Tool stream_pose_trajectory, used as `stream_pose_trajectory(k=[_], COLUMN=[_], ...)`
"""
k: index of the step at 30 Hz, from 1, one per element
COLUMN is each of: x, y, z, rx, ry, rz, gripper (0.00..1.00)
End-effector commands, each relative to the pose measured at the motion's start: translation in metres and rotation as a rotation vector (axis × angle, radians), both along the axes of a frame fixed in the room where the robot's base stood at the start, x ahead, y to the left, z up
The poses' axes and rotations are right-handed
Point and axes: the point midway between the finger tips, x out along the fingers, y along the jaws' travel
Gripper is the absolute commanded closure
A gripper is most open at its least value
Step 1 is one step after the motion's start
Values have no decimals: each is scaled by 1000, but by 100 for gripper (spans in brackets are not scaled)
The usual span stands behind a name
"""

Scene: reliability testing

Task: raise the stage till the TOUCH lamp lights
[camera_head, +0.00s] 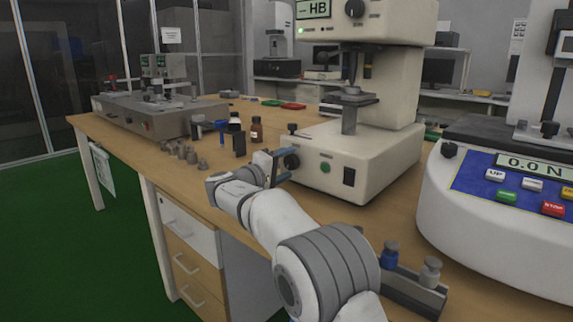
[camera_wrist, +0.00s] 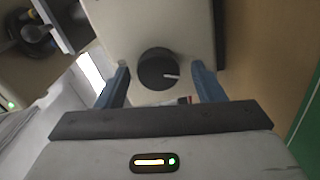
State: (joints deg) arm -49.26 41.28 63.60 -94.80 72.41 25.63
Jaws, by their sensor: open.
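The cream hardness tester (camera_head: 395,85) stands on the bench with an "HB" display at its top. Its round grey stage (camera_head: 352,98) sits on a post below the indenter (camera_head: 352,66), with a visible gap between them. A black knob (camera_head: 290,160) is on the left of the tester's base. My gripper (camera_head: 273,167) is at this knob. In the wrist view the knob (camera_wrist: 155,72) with its white mark lies between the two blue fingers of my gripper (camera_wrist: 161,70), open and apart from it. A green light (camera_head: 300,30) glows on the head panel; I cannot read which lamp it is.
Small metal weights (camera_head: 185,153) and a brown bottle (camera_head: 257,129) stand to the left. A force tester (camera_head: 495,225) stands at the right, near a small rack (camera_head: 415,292).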

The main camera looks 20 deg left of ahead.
Motion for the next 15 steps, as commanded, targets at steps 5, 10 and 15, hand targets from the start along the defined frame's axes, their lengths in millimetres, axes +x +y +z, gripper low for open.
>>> stream_pose_trajectory(k=[5,10,15], x=[-29,-53,-64], y=[13,23,27], z=[3,2,1], rx=[-1,-1,-1], ry=[1,2,1], rz=[4,3,1], gripper=[38,38,38])
